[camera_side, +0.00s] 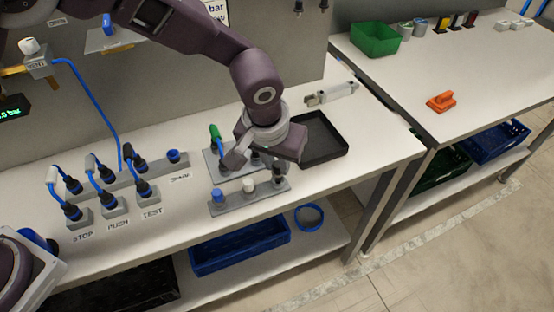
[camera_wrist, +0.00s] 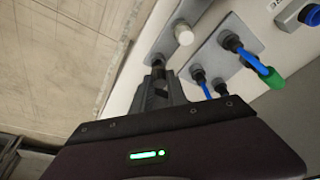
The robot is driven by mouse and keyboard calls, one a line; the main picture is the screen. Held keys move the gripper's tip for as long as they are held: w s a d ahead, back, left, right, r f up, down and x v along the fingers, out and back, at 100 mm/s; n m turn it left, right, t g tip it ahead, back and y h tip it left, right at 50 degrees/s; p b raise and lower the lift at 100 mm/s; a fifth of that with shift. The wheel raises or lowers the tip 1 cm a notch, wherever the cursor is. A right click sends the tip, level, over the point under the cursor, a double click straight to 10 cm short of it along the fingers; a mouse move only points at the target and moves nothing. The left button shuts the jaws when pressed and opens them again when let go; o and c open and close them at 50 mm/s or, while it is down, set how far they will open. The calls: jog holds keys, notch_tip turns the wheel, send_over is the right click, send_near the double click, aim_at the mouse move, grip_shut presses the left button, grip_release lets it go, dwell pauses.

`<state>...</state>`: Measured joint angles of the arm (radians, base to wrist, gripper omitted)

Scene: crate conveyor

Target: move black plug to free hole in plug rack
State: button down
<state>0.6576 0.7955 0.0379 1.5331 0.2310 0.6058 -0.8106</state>
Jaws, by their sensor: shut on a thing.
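My gripper (camera_wrist: 158,82) is shut on the black plug (camera_wrist: 157,60), at one end of the front grey plug rack (camera_wrist: 208,16). In the side view my gripper (camera_side: 277,166) is low over the right end of that rack (camera_side: 233,205), with the black plug (camera_side: 278,179) below it. A blue plug (camera_side: 218,195) stands at the rack's left end and a white plug (camera_side: 249,185) in the middle. The white plug also shows in the wrist view (camera_wrist: 183,34). The fingers hide much of the black plug; I cannot tell whether it is fully seated.
Behind the rack is a grey plate with a green connector (camera_side: 215,131) and blue cables, close to my gripper. A black tray (camera_side: 322,158) lies to the right. Socket blocks with cabled plugs (camera_side: 108,178) stand at left. The bench's front edge is near the rack.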

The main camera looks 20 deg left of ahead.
jog(key=shift+f, duration=0.95)
dwell(0.7)
jog(key=c, duration=1.2)
grip_release()
jog(key=shift+c, duration=0.2)
jog(key=shift+o, duration=0.5)
jog(key=o, duration=0.5)
jog(key=shift+r, duration=3.05)
